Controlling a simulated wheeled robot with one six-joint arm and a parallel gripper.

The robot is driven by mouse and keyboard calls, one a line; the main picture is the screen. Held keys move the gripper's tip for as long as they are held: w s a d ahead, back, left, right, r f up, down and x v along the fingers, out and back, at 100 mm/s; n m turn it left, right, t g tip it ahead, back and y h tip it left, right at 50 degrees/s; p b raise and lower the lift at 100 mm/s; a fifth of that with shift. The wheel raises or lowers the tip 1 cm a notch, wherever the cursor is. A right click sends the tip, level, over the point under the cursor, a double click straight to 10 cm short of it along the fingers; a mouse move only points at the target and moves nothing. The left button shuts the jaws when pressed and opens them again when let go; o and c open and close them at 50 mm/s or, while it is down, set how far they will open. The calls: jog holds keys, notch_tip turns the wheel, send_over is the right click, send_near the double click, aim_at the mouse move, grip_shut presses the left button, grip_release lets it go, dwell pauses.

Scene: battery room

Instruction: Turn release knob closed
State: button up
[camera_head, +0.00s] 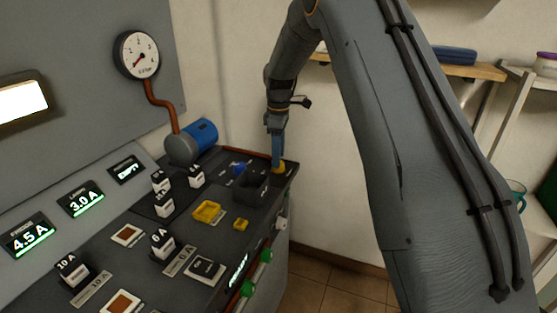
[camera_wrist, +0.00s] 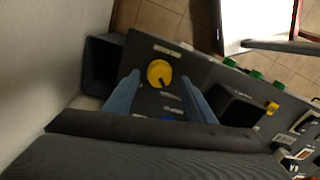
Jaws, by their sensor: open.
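A round yellow knob (camera_wrist: 159,73) with a dark mark on it sits on the dark console top in the wrist view. In the head view it shows at the console's far right corner (camera_head: 279,168), partly covered by my gripper. My gripper (camera_head: 277,157) points down over this knob with blue fingers. In the wrist view its two fingers (camera_wrist: 159,86) are open, one on each side of the knob, with gaps showing. I cannot tell how far down the fingers reach. A blue knob (camera_head: 238,168) is close by. The small labels are unreadable.
A dark open box (camera_head: 253,187) stands beside the knobs. Several black-and-white switch blocks, yellow sockets (camera_head: 207,211) and green buttons (camera_head: 266,255) fill the console. A gauge (camera_head: 136,55) and blue cylinder (camera_head: 203,134) are behind. A wall is close beyond the knob.

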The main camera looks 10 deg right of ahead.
notch_tip(320, 180, up, 6)
jog(key=shift+f+b, duration=0.1)
jog(key=shift+b, duration=0.45)
jog(key=s+f+m, duration=0.3)
jog(key=s+m, duration=0.3)
jog(key=s, duration=1.2)
jog(key=s+f+m, duration=0.3)
jog(key=s+m, duration=0.4)
jog(key=s, duration=1.1)
jog(key=shift+d+f+t, duration=0.2)
jog(key=shift+f+t, duration=0.05)
jog(key=shift+t, duration=0.15)
